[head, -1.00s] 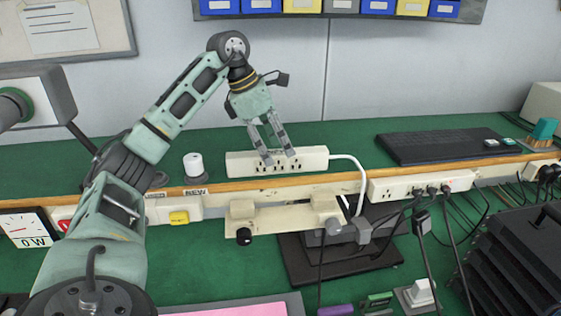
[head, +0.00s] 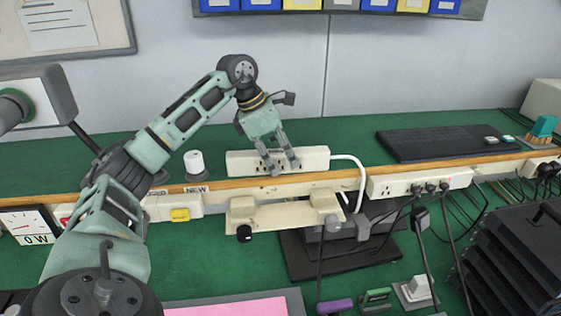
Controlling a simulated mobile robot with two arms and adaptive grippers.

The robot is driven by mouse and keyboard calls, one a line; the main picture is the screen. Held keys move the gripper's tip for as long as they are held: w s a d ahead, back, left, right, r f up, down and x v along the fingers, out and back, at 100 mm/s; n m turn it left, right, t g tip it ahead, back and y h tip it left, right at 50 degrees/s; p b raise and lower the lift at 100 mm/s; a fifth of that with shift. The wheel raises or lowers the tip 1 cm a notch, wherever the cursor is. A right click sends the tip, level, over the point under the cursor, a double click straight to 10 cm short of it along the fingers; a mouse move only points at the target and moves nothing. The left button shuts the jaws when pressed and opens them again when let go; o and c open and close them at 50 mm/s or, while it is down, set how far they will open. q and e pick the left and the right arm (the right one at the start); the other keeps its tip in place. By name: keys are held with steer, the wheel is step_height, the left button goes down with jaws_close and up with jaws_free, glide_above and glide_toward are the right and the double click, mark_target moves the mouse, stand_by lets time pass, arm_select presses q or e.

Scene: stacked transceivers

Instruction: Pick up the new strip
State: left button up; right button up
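The new strip is a white power strip (head: 237,162) with a row of sockets. It lies on the green shelf above the wooden edge, just right of the "NEW" label (head: 196,189). A white cord loops down from its right end. My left gripper (head: 282,170) comes down over the strip's middle from above. Its two fingers are apart, with tips in front of the sockets. I cannot tell whether they touch the strip. My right gripper is not in view.
A white roll (head: 194,162) stands left of the strip. A black keyboard (head: 435,144) lies to the right on the shelf. Another power strip (head: 402,184) with plugs is on the shelf front. Cables and a black rack (head: 520,255) fill the lower right.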

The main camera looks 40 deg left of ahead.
arm_select(q)
jaws_close()
steer(key=shift+r, duration=0.15)
